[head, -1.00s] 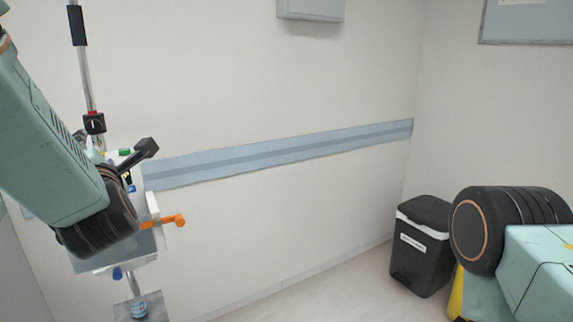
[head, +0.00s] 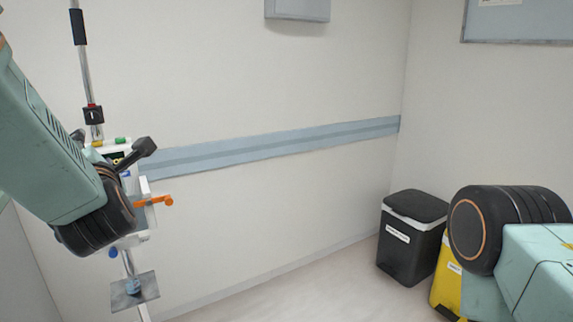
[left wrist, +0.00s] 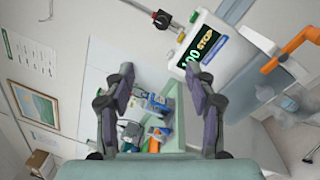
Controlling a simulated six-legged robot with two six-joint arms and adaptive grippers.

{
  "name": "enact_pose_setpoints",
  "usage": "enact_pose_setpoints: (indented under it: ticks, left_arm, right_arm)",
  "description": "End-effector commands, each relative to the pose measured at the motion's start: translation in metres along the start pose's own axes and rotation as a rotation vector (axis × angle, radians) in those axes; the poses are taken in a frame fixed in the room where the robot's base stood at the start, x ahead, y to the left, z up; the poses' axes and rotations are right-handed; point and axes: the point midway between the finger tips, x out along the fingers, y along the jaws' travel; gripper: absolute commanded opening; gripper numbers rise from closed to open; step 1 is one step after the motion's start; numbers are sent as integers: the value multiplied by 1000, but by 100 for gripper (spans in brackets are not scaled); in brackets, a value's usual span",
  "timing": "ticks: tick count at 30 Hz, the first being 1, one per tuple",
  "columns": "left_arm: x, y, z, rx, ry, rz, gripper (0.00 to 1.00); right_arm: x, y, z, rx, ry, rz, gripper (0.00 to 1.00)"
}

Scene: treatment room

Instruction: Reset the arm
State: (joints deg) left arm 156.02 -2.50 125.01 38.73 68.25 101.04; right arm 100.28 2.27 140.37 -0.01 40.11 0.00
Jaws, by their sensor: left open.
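My left arm comes in from the left in the head view, and its dark wrist covers part of a white pump device on a pole. In the left wrist view my left gripper (left wrist: 164,92) is open, its two fingers apart with nothing held between them. The device (left wrist: 210,50) shows at the upper right there, its screen reading STOP. My right arm shows at the lower right of the head view; its gripper is out of the picture.
An orange clamp handle (head: 154,201) sticks out beside the device. A black bin (head: 408,240) and a yellow bin (head: 447,275) stand by the right wall. Several small bottles and boxes (left wrist: 150,105) lie beyond my left fingers. Floor between pole and bins is clear.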

Motion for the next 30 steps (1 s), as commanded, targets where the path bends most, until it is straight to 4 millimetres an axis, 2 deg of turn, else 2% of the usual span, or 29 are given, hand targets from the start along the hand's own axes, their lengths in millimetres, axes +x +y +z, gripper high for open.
enact_pose_setpoints:
  ticks: [4, 8, 17, 20, 23, 25, 30]
  left_arm:
    - [2, 0, 0, 0, -1, 1, 56]
    - [3, -3, 0, 121, -2, -14, 56]
    - [-1, -26, 6, 481, -70, -100, 56]
    - [-7, -44, 5, 669, -122, -153, 56]
    - [-20, -80, -5, 919, -204, -242, 56]
    - [-34, -115, -18, 1115, -285, -323, 56]
    - [-85, -204, -67, 1535, -540, -528, 56]
  right_arm:
    - [0, 0, 0, 0, 0, 0, 40]
    - [0, 0, 0, 1, 0, 0, 40]
    - [0, 0, 0, 0, 0, 0, 40]
    - [0, 0, 0, 0, 0, 0, 40]
    - [0, 0, 0, 0, 0, 0, 40]
    - [0, 0, 0, 1, 0, 0, 40]
    - [0, 0, 0, 0, 0, 0, 40]
